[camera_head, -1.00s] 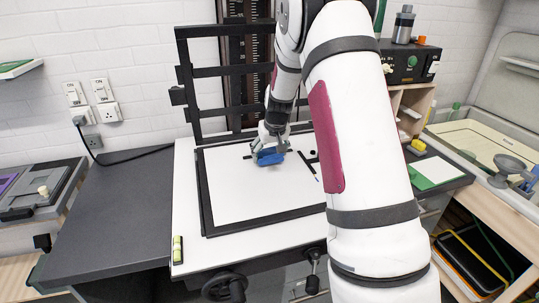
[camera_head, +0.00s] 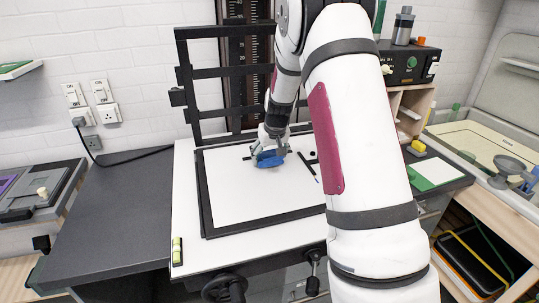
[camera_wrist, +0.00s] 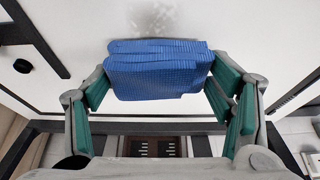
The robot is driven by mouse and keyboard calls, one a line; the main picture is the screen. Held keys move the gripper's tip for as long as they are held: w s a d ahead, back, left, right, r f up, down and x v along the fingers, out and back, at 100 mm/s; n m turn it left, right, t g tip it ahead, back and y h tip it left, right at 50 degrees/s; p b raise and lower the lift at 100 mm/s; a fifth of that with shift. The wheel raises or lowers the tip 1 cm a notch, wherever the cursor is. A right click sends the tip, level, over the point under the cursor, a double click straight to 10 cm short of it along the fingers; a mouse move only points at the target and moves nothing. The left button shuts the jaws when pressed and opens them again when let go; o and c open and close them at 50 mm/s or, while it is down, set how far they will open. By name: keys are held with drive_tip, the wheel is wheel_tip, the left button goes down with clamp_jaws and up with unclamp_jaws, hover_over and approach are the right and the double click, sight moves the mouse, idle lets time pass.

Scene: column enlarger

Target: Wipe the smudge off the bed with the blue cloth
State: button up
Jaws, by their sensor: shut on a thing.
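The blue cloth (camera_head: 268,160) is a folded, checked pad held at the white bed (camera_head: 235,200), in its upper middle part. In the wrist view the cloth (camera_wrist: 160,70) sits between the green-padded fingers of my gripper (camera_wrist: 158,85), which is shut on it. A grey, mottled smudge (camera_wrist: 155,18) shows on the white surface just beyond the cloth at the top of the wrist view. I cannot see the smudge in the head view. Whether the cloth touches the bed is hard to tell. My gripper (camera_head: 268,150) is small in the head view.
A black frame (camera_head: 207,208) borders the bed, with a black rack (camera_head: 190,97) standing behind it. A small yellow-green level (camera_head: 177,250) lies at the front left of the white board. Dark hand knobs (camera_head: 225,288) stick out in front. The dark counter (camera_head: 110,205) at left is clear.

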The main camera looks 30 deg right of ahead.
sight(271, 170)
drive_tip(key=shift+f, duration=0.65)
idle(0.8)
drive_tip(key=shift+s+a+p, duration=0.25)
drive_tip(key=shift+s+p, duration=0.3)
drive_tip(key=shift+s, duration=0.35)
drive_tip(key=shift+s+a+p, duration=0.2)
drive_tip(key=shift+s+p, duration=0.35)
drive_tip(key=shift+s, duration=0.35)
drive_tip(key=shift+s+a+p, duration=0.25)
drive_tip(key=shift+s+p, duration=0.3)
drive_tip(key=shift+s, duration=0.35)
drive_tip(key=shift+w, duration=0.15)
drive_tip(key=shift+w+d+f+b, duration=0.1)
drive_tip(key=shift+w+d+b, duration=0.15)
drive_tip(key=shift+w+b, duration=0.6)
drive_tip(key=shift+w+d+b, duration=0.25)
drive_tip(key=shift+w+b, duration=0.3)
drive_tip(key=shift+w, duration=0.3)
drive_tip(key=shift+w+d+b, duration=0.2)
drive_tip(key=shift+w+b, duration=0.3)
drive_tip(key=shift+w, duration=0.35)
drive_tip(key=shift+d, duration=0.15)
